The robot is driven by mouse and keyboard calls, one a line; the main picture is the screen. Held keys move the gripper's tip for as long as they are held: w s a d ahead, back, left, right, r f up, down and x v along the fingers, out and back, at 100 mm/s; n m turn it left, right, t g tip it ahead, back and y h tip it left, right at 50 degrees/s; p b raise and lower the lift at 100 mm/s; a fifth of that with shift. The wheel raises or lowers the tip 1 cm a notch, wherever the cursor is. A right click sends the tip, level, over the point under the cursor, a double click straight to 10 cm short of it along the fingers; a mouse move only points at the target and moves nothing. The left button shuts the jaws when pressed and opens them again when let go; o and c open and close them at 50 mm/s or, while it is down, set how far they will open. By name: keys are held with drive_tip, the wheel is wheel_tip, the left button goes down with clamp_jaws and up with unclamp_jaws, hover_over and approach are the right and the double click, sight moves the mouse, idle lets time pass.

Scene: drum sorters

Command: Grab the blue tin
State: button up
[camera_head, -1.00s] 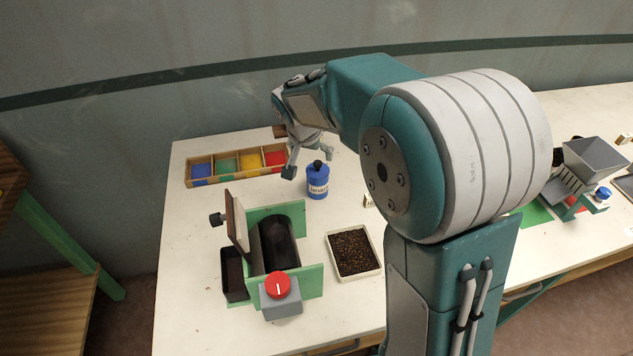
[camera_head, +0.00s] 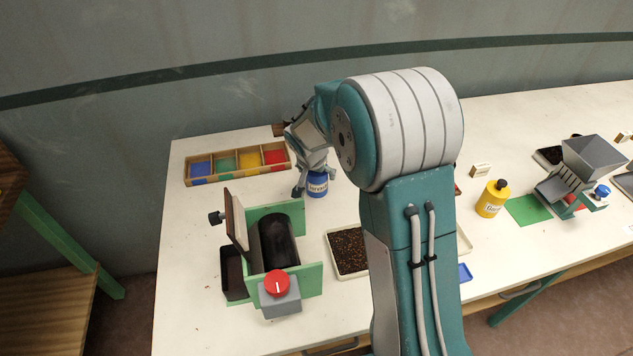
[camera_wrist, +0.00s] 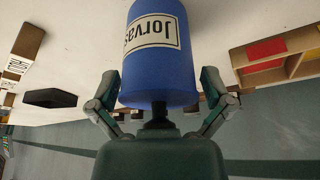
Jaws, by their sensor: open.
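The blue tin (camera_head: 317,186) stands upright on the white table, right of the colour tray, with a label on its front. My gripper (camera_head: 314,190) is lowered over it from above and hides its black cap in the head view. In the wrist view the blue tin (camera_wrist: 158,60) fills the middle, its label partly reading "Jorvas". My open gripper (camera_wrist: 161,100) has one finger on each side of the tin's cap end, with small gaps that look clear of the tin.
A divided tray (camera_head: 237,163) with coloured compartments stands left of the tin. A green drum sorter (camera_head: 275,245) and a seed tray (camera_head: 347,252) are in front. A yellow tin (camera_head: 492,198) and a grey hopper machine (camera_head: 590,165) stand to the right.

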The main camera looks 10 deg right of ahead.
drive_tip(key=c, duration=0.9)
drive_tip(key=shift+c, duration=0.2)
drive_tip(key=shift+r, duration=0.15)
